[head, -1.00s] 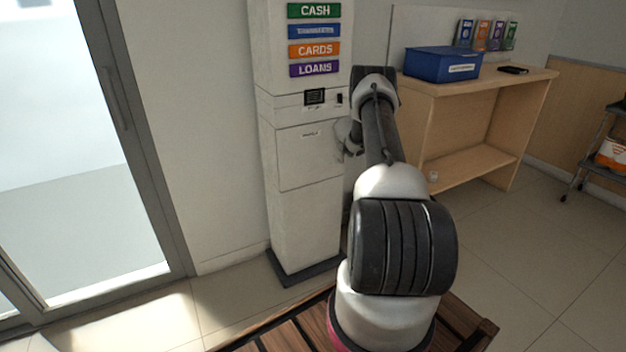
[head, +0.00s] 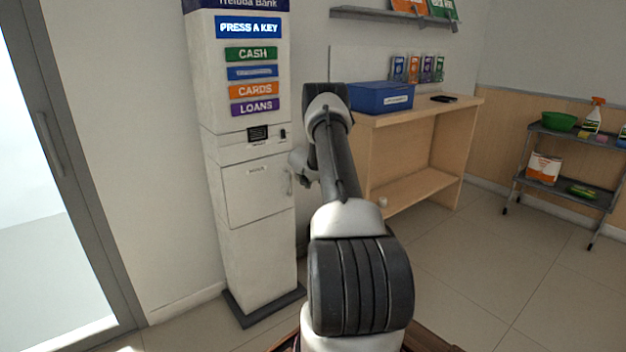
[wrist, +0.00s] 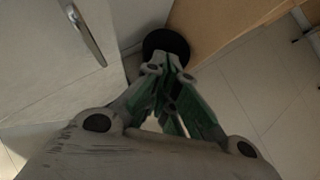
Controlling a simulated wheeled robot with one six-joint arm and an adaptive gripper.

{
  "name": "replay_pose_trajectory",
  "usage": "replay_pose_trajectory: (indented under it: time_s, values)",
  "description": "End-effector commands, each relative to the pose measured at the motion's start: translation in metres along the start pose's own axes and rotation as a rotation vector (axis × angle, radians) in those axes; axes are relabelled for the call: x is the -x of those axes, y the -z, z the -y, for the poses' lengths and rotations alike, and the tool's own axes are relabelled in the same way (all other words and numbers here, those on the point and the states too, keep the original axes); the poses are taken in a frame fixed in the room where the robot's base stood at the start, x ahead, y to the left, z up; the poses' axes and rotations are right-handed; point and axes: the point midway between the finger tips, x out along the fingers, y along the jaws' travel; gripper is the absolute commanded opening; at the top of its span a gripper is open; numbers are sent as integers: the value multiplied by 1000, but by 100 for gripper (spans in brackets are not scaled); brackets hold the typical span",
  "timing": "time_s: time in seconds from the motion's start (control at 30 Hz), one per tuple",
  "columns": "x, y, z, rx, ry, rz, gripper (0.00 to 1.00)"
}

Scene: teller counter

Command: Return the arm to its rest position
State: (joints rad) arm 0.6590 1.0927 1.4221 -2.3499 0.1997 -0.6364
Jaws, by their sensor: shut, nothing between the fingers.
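My arm (head: 335,160) reaches forward from the bottom of the head view, toward the gap between the kiosk and the wooden counter. In the wrist view my gripper (wrist: 168,72) is shut and empty, its fingertips together. It points down toward a dark round object (wrist: 166,42) on or near the floor, between the kiosk and the counter; I cannot tell what that object is. In the head view the gripper is mostly hidden behind my arm, with only a grey part showing beside the kiosk's lower door.
The white kiosk (head: 245,190) stands close on the left; its door handle (wrist: 86,34) shows in the wrist view. The wooden counter (head: 440,125) holds a blue box (head: 380,98) and a dark flat item (head: 444,98). A grey cart (head: 565,192) stands at right. Tiled floor is clear between.

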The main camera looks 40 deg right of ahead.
Motion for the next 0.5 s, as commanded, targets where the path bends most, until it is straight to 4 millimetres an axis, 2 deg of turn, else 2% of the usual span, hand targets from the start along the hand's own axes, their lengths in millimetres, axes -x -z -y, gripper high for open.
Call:
replay_pose_trajectory:
  time_s: [0.2,0.5]
  values:
    - [29,-6,17,0,1,1,0]
    - [40,-6,24,0,1,0,0]
